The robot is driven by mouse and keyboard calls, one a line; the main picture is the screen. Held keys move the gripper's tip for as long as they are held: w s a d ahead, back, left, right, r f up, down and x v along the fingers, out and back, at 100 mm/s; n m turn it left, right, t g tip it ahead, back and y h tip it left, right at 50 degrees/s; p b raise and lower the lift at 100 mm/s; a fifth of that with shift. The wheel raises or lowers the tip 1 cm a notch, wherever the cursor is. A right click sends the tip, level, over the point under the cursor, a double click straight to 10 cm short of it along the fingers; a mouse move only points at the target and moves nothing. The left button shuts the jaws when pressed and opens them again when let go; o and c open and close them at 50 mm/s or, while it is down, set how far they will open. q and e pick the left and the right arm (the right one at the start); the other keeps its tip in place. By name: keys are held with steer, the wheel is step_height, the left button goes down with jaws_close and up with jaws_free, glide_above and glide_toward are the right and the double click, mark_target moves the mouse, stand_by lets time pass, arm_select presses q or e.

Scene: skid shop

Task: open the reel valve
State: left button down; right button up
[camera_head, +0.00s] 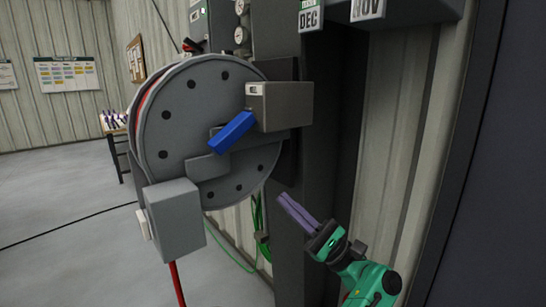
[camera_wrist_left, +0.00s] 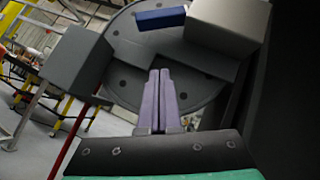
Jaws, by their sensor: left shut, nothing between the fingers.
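The reel valve's blue handle (camera_head: 232,132) sits in front of the round grey hose reel (camera_head: 185,100), slanting up to the right towards a grey box (camera_head: 282,106). In the left wrist view the blue handle (camera_wrist_left: 161,18) shows near the top edge, left of the pale box (camera_wrist_left: 228,22). My left gripper (camera_head: 283,199) is below and to the right of the handle, apart from it. Its purple fingers (camera_wrist_left: 160,73) are together with nothing between them, and they point up towards the reel. My right gripper is not in view.
A second grey box (camera_head: 175,220) is at the reel's lower left, with a red pipe (camera_head: 177,283) below it. A dark post (camera_head: 292,245) stands behind my gripper. Green hose (camera_head: 258,222) hangs under the reel. Open floor (camera_head: 60,200) lies at the left.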

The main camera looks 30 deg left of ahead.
mark_target(234, 130)
arm_select(q)
steer(key=s+a+r+n+p, duration=0.1)
steer(key=s+a+r+p, duration=0.4)
steer(key=a+r+p, duration=0.4)
steer(key=shift+s+r+g+p, duration=0.15)
steer(key=shift+r+g+p, duration=0.25)
steer(key=shift+r+p, duration=0.15)
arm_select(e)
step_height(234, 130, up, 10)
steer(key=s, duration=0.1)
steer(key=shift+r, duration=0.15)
arm_select(q)
steer(key=shift+a+f, duration=0.1)
